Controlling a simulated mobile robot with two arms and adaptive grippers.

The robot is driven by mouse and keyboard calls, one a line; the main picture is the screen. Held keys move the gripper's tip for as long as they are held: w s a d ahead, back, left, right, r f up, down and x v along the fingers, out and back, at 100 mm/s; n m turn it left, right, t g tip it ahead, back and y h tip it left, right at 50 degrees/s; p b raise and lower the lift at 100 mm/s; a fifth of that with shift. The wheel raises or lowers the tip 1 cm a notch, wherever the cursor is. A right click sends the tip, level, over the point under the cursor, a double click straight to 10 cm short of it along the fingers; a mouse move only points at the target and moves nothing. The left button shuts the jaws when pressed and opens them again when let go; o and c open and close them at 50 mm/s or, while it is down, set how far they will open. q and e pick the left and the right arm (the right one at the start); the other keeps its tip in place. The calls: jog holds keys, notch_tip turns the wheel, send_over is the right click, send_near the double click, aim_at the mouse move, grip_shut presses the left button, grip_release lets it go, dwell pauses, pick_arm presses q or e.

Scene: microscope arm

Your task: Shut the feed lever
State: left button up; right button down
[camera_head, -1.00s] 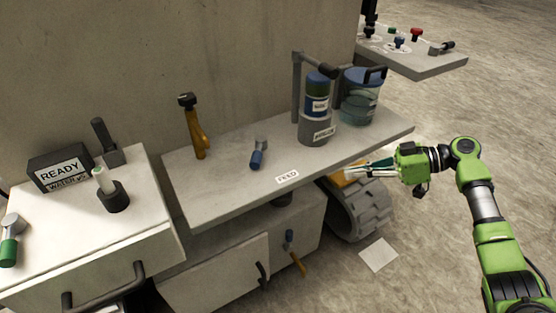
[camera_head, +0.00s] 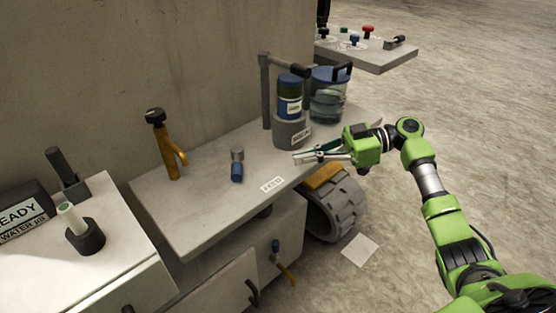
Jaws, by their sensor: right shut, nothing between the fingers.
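The feed lever (camera_head: 237,171) is a short lever with a blue grip and a grey metal pivot. It sits on the grey bench top, behind and left of the white FEED label (camera_head: 271,185). Its blue grip points toward the bench's front edge. My right gripper (camera_head: 297,157) is shut and empty. It comes in from the right over the front edge of the bench, right of the lever and clearly apart from it. My left gripper is not in view.
A blue-and-grey canister (camera_head: 291,115) and a clear blue-lidded jar (camera_head: 329,97) stand behind my right gripper, beside a grey post frame (camera_head: 265,95). An orange handle (camera_head: 166,150) stands left of the lever. The bench top (camera_head: 205,200) around the lever is clear.

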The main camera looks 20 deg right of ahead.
aim_at(254, 177)
jog(key=x, duration=1.1)
jog(key=shift+w+a+f+p, duration=0.15)
jog(key=shift+a+p, duration=0.15)
jog(key=shift+p, duration=0.05)
jog(key=shift+w+a+f, duration=0.1)
jog(key=shift+a, duration=0.15)
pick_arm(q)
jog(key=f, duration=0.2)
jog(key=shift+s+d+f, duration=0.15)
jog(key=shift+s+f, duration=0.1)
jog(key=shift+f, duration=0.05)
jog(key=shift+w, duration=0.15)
pick_arm(e)
jog(key=shift+a, duration=0.15)
